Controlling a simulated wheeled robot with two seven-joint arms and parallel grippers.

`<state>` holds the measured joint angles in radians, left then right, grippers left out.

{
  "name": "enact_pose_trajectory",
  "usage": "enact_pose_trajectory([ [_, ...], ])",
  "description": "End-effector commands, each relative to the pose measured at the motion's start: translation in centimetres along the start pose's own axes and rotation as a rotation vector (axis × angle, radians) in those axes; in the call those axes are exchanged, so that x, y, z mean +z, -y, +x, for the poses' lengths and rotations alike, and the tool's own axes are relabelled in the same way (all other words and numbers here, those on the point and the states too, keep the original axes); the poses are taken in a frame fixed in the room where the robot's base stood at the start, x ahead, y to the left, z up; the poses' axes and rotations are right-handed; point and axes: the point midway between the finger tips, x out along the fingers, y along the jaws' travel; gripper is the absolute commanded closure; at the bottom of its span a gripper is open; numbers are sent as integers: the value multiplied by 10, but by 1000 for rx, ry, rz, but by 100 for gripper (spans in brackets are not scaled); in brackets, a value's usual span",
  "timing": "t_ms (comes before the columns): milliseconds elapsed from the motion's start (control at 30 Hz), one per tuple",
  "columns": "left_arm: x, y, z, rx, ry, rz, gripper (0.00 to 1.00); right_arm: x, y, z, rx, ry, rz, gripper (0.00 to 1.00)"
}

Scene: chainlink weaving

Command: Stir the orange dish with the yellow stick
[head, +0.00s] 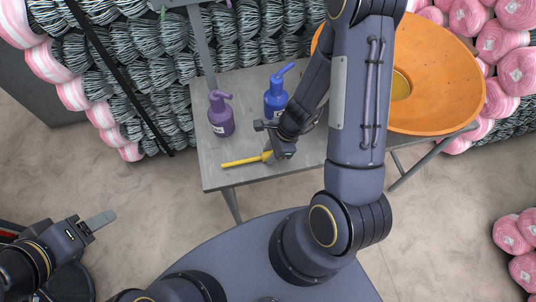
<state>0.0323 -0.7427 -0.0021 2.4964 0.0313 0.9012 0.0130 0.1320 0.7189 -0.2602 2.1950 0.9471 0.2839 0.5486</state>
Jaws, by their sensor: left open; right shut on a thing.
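The yellow stick (242,160) is at the front left of the grey table, roughly level. My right gripper (272,153) is shut on its right end; I cannot tell whether the stick touches the tabletop. The wide orange dish (450,85) is at the right end of the table. My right arm passes in front of it and hides its left part. A small yellowish patch (401,86) shows inside the dish. My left gripper (108,217) is open and empty over the floor at the lower left, away from the table.
A purple pump bottle (220,117) and a blue pump bottle (275,101) stand on the grey table (216,180) just behind the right gripper. Stacked yarn skeins (140,75) line the back. Pink skeins (512,236) lie at the lower right. The table's front left corner is bare.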

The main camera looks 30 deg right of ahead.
Motion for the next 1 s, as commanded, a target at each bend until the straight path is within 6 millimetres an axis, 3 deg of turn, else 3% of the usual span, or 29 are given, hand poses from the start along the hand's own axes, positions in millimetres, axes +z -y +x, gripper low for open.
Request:
enact_pose_trajectory([
  [367, -1, -1, -2, 0, 0, 0, 45, 3, 0, -6, -2, 0, -2, 98],
  [567, -7, -6, -13, 0, 0, 0, 45, 16, 1, -36, -5, 0, -6, 98],
  [833, -15, -13, -29, 0, 0, 0, 45, 55, -52, -87, -3, 3, -5, 98],
  [1000, -14, -12, -27, 0, 0, 0, 45, 71, -93, -93, 0, 3, -5, 98],
])
